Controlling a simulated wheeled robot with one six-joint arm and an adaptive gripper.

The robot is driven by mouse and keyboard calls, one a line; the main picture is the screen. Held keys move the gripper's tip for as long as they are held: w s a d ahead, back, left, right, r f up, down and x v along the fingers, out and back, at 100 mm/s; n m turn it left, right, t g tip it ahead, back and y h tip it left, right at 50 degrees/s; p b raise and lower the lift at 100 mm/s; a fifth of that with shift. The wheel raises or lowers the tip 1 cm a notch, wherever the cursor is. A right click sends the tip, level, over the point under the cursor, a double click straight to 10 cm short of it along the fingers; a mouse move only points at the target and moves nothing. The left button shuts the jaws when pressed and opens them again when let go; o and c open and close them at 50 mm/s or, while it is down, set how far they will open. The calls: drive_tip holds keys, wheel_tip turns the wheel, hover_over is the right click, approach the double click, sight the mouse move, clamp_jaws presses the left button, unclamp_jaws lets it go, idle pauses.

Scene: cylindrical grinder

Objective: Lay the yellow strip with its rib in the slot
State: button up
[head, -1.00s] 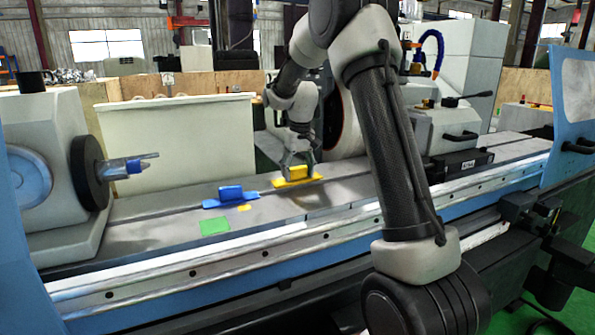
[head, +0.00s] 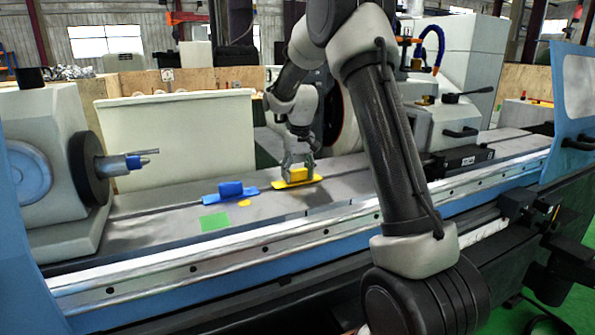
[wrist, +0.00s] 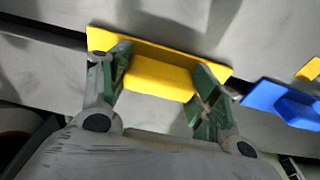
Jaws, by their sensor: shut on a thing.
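The yellow strip (head: 296,177) is a flat plate with a raised block on top. It is at the table's slot, to the right of the blue strip in the head view. My gripper (head: 298,168) is shut on its block from above; the wrist view shows the two fingers at either end of the block (wrist: 158,78). The slot (wrist: 45,37) shows as a dark line running up to the strip in the wrist view. The rib under the strip is hidden, so I cannot tell whether it sits in the slot.
A blue strip with a block (head: 230,191) lies on the table close by. A small yellow patch (head: 245,203) and a green patch (head: 214,222) are in front of it. The headstock (head: 50,165) stands at the left. The front of the table is clear.

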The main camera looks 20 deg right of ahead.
sight(299, 182)
drive_tip(key=shift+f, duration=0.15)
drive_tip(key=o, duration=1.1)
drive_tip(key=r, duration=0.4)
drive_tip(key=s+r, duration=0.1)
drive_tip(key=r, duration=0.7)
drive_tip(key=shift+s, duration=0.2)
drive_tip(key=shift+w, duration=0.1)
drive_tip(key=shift+s+a+r+t, duration=0.2)
drive_tip(key=shift+s+a+t, duration=0.25)
drive_tip(key=shift+s, duration=5.7)
drive_tip(key=shift+s+a+r+t, duration=0.25)
drive_tip(key=shift+s+t, duration=0.3)
drive_tip(key=shift+s, duration=5.6)
drive_tip(key=shift+s+a+r+t, duration=0.15)
drive_tip(key=shift+s+a+t, duration=0.3)
drive_tip(key=shift+s, duration=5.7)
